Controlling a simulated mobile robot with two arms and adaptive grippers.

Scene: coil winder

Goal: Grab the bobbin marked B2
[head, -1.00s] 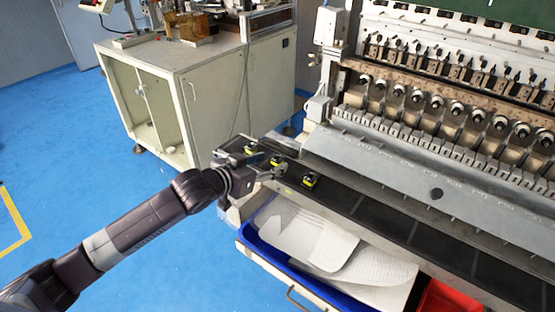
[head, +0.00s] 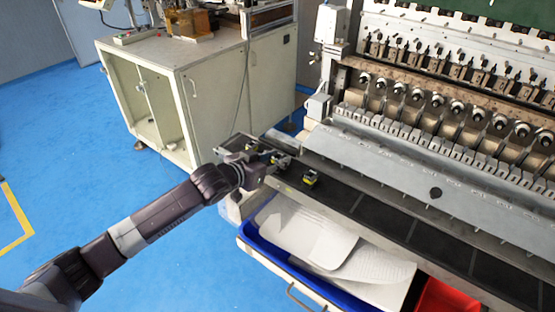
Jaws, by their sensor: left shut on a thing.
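Small dark bobbins with yellow markings stand in a row at the left end of the dark shelf along the front of the coil winder. My left gripper (head: 277,162) is at this row and is shut on the middle bobbin (head: 283,159). The gripper hides part of it. One bobbin (head: 311,178) stands apart to the right of the gripper. Another bobbin (head: 252,147) is behind the gripper to the left, partly covered. The markings are too small to read, so I cannot tell which is B2. My right gripper is not in view.
The dark shelf (head: 385,220) is clear to the right. Below it, a blue bin (head: 262,246) holds white sheets (head: 305,235), with a red bin (head: 440,298) beside it. The winder's spindles rise behind. A pale cabinet (head: 210,100) stands at the back left.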

